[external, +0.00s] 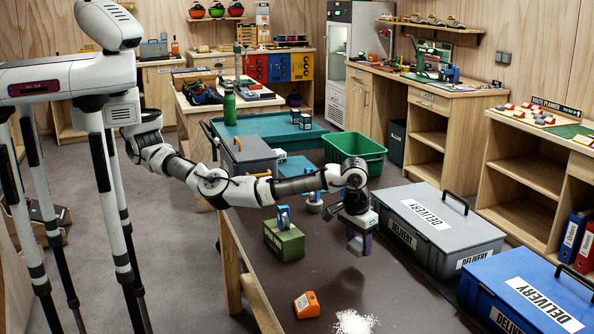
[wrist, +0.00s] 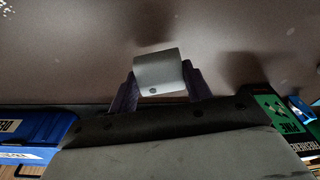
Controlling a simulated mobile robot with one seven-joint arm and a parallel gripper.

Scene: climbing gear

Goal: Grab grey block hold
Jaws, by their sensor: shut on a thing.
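The grey block hold (wrist: 160,70) is a small, smooth, light grey piece with a dark round hole near one edge. In the wrist view it sits between the two purple fingers of my gripper (wrist: 161,85), which is shut on it. In the external view my gripper (external: 358,243) points down over the dark table, left of the grey delivery box. The hold seems to be off the table top, with a dark shadow beyond it in the wrist view. The fingers hide its sides.
The grey delivery box (external: 428,228) and the blue delivery box (external: 535,298) line the table's right side. A green box (external: 284,239), an orange block (external: 306,304) and white powder (external: 354,322) lie left and in front. A green crate (external: 354,155) stands behind.

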